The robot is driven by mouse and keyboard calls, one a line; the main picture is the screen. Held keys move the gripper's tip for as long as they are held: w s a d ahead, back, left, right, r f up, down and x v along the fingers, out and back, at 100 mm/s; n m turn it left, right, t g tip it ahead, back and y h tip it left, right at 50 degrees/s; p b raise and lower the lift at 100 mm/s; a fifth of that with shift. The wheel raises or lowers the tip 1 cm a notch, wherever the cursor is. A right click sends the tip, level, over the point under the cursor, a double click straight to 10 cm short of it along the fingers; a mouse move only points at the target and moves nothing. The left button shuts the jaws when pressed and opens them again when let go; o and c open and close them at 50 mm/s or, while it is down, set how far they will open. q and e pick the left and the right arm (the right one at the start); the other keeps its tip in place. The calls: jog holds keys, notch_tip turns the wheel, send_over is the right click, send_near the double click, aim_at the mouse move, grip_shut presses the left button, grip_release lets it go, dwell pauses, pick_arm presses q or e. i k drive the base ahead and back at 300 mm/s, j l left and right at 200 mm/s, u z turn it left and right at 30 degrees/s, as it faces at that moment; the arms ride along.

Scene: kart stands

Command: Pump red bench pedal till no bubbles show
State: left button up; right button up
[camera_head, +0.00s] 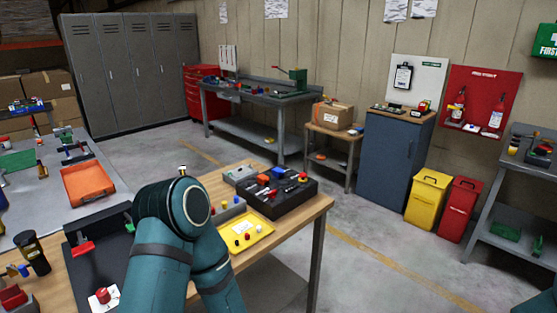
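A red pedal-like piece (83,248) sits on a black base at the left of the wooden bench (322,203) in the head view. No bubbles can be made out at this size. My teal arm rises in front of the bench and hides its middle; no gripper fingers show. A bit of another teal arm part shows at the bottom right corner.
A yellow tray (262,230) and a black parts tray (307,192) lie on the bench's right side. A red knob on a white plate (102,295) is near the front. A grey table with an orange tray (112,193) stands behind left.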

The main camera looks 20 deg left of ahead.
aim_at(87, 247)
jog(key=u, duration=2)
jog(key=l+u, duration=0.35)
jog(key=k+j, duration=0.05)
jog(key=j, duration=0.05)
